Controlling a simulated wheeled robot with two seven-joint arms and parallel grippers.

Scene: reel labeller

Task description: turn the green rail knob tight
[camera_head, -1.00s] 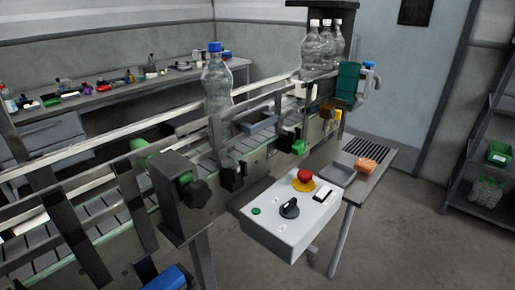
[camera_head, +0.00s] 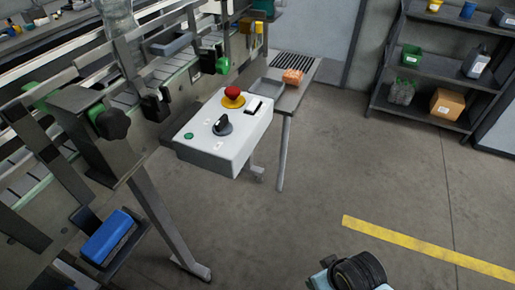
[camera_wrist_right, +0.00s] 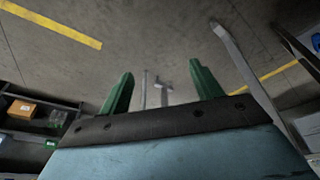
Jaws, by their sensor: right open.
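The green rail knob (camera_head: 222,65) is on the side of the conveyor rail, just above and behind the control box in the head view. A black bracket beside it partly hides it. My right gripper (camera_wrist_right: 161,70) shows in the right wrist view with its two green fingers apart and nothing between them. It points over bare floor, away from the knob. In the head view only part of my right arm shows at the bottom edge. My left gripper is in neither current view.
A white control box (camera_head: 226,137) with a red button (camera_head: 233,92) and black switch stands in front of the rail. A black knob (camera_head: 113,122) is at the left. A side table (camera_head: 299,92) is behind the box. Shelves (camera_head: 437,62) stand at the right; floor between is clear.

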